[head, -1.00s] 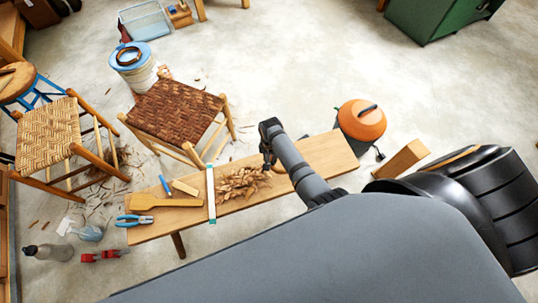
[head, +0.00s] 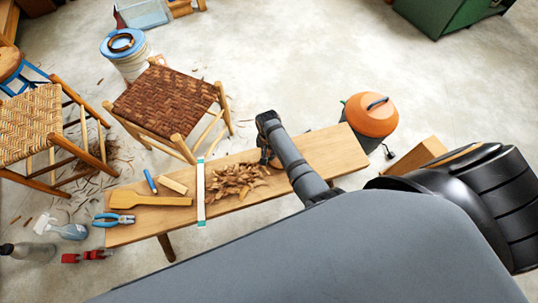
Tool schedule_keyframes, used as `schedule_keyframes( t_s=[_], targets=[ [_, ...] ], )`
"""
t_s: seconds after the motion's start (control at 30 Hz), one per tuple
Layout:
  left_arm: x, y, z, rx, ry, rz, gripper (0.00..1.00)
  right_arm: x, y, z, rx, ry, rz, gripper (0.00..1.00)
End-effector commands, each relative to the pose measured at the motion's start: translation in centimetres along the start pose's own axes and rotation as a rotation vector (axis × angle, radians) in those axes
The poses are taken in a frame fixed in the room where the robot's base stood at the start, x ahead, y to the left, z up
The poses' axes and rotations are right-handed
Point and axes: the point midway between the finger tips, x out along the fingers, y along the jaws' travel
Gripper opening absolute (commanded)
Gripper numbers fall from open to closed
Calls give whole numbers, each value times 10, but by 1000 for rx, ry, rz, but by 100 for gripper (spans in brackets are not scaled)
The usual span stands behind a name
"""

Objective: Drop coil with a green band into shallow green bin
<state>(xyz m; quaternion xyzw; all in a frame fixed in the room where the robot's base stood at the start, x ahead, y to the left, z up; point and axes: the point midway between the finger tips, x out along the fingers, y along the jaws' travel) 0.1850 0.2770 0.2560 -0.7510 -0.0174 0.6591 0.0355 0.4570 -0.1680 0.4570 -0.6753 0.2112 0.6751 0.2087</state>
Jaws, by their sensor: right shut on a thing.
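My right gripper (head: 268,140) is above the far edge of the wooden bench, pointing away from me beside a pile of shavings. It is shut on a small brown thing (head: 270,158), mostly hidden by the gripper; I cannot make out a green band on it. A dark brown ring-like coil (head: 121,43) lies on the blue-lidded white bucket at the upper left; no green band shows on it. A large green box (head: 440,16) is cut by the top right edge; I cannot tell if it is the shallow green bin. My left gripper is not in view.
The bench (head: 325,150) holds shavings (head: 237,181), a wooden paddle (head: 150,200), pliers (head: 112,219) and a pale strip (head: 201,190). A woven stool (head: 165,102), a chair (head: 35,125) and an orange-topped canister (head: 371,115) stand around it.

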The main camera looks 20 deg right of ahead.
Motion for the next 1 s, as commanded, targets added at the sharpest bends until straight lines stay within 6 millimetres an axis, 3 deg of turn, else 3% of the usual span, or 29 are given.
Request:
schedule_keyframes(
  t_s=[0.27, 0.3, 0.47, 0.8, 0.87, 1.0],
  targets=[
    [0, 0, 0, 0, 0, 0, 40, 1, 0, 0, 0, 0, 0, 0],
    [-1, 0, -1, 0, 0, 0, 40, 2, 0, 0, 0, 0, 0, 15],
    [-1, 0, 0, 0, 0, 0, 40, 2, 0, 0, 0, 0, 0, 37],
    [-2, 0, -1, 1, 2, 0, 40, -3, 0, 0, 0, 1, -1, 37],
    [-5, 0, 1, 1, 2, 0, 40, -12, 0, -1, 0, 3, -2, 37],
    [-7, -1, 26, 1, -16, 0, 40, -45, -1, -1, 0, 4, -3, 37]
  ],
)
